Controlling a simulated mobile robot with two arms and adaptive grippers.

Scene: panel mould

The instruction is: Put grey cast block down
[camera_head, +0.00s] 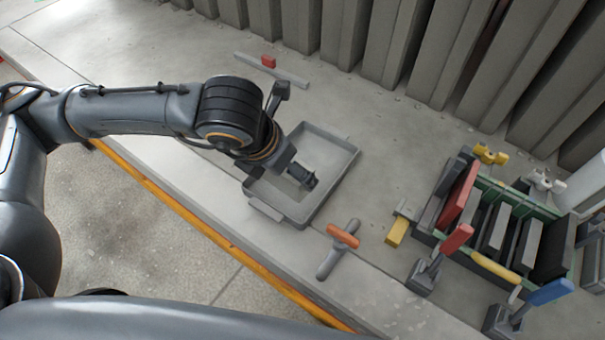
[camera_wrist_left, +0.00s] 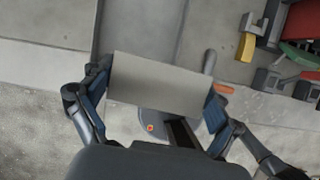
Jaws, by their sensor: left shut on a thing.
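My left gripper (camera_head: 302,178) reaches over a shallow grey tray (camera_head: 350,165) in the head view. In the left wrist view, my left gripper (camera_wrist_left: 158,90) is shut on the grey cast block (camera_wrist_left: 160,82), a plain light grey rectangular piece held between its two blue-padded fingers. In the head view the block is mostly hidden by the gripper, and I cannot tell whether it touches the tray floor. My right gripper is not in view.
A straight bar (camera_head: 285,75) with a red block lies behind.

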